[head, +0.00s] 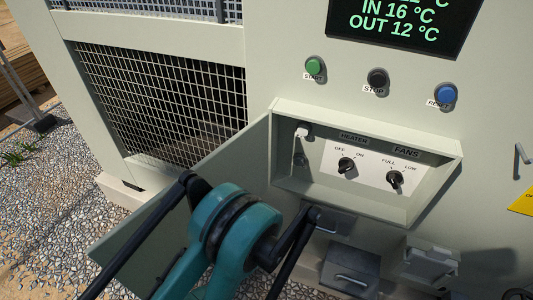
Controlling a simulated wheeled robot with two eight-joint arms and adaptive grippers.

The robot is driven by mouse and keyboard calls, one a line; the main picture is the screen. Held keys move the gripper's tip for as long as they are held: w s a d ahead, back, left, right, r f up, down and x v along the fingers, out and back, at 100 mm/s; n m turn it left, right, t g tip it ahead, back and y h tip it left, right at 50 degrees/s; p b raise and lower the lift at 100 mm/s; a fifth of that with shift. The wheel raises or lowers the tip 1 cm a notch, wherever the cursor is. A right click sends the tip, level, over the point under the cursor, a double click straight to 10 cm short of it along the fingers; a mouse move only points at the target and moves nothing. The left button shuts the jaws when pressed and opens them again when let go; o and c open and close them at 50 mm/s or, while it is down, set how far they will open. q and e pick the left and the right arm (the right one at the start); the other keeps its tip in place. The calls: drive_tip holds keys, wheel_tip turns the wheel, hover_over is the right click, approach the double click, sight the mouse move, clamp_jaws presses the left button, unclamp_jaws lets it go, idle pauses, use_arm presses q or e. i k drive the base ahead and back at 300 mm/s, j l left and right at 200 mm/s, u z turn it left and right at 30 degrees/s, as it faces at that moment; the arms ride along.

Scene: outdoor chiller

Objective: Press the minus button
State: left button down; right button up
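No button marked minus can be made out in the head view. The dark display (405,22) reads IN 16 °C and OUT 12 °C, and its top is cut off by the frame. Below it are a green START button (314,66), a black STOP button (377,77) and a blue RESET button (446,94). One of my teal arms (236,222) with black links stands at the bottom centre, in front of the open panel door. I cannot make out fingertips of either gripper in this view.
An open recessed box (433,203) holds HEATER (346,165) and FANS (395,179) knobs. Its pale door (235,160) swings out left, partly behind my arm. A metal grille (165,95) is at left. Grey boxes (350,272) sit below. Gravel (50,205) covers the ground.

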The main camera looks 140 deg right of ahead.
sight(299, 161)
drive_tip(key=k+j, duration=0.65)
drive_tip(key=z, duration=3.75)
